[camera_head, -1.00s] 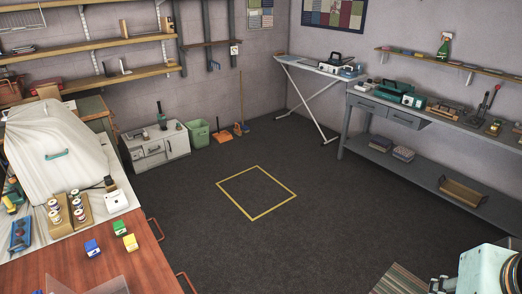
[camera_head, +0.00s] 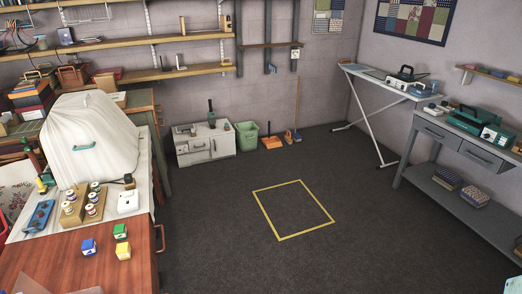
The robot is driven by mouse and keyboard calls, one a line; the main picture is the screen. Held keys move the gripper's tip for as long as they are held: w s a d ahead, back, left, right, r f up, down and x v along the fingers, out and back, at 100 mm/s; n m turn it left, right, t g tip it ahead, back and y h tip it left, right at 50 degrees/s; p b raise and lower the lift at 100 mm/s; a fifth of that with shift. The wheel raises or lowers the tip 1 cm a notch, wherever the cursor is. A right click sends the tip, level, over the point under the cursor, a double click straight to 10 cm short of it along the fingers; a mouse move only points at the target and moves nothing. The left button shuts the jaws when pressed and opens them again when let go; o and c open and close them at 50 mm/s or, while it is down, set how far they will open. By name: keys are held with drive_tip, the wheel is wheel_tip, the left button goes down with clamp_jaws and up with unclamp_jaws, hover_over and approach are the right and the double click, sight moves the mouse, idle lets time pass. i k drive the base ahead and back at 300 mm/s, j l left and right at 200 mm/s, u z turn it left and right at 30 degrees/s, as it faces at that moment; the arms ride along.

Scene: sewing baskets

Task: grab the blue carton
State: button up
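The blue carton (camera_head: 89,247) is a small box with a pale lower part. It stands on the reddish-brown wooden top (camera_head: 135,270) at the lower left. A similar green carton (camera_head: 120,231) stands to its right and a little behind. A yellow carton (camera_head: 123,250) stands to its right, in front of the green one. The blue carton stands apart from both. My gripper is not in view.
Behind the cartons are a wooden rack of spools (camera_head: 73,213), a white box (camera_head: 128,203), a blue tool (camera_head: 39,216) and a white-covered machine (camera_head: 92,140). A clear panel edge shows at the bottom left. The dark floor around the yellow square (camera_head: 293,209) is open.

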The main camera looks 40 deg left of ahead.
sight(89, 247)
drive_tip(key=i+j+u, duration=0.1)
drive_tip(key=i+u, duration=0.25)
drive_tip(key=u, duration=0.15)
drive_tip(key=i+l+u, duration=0.1)
drive_tip(key=i+u, duration=0.35)
drive_tip(key=i+j+u, duration=0.1)
drive_tip(key=i+u, duration=1.1)
drive_tip(key=u, duration=0.15)
drive_tip(key=i+u, duration=0.45)
drive_tip(key=k+l, duration=0.05)
drive_tip(key=k, duration=0.05)
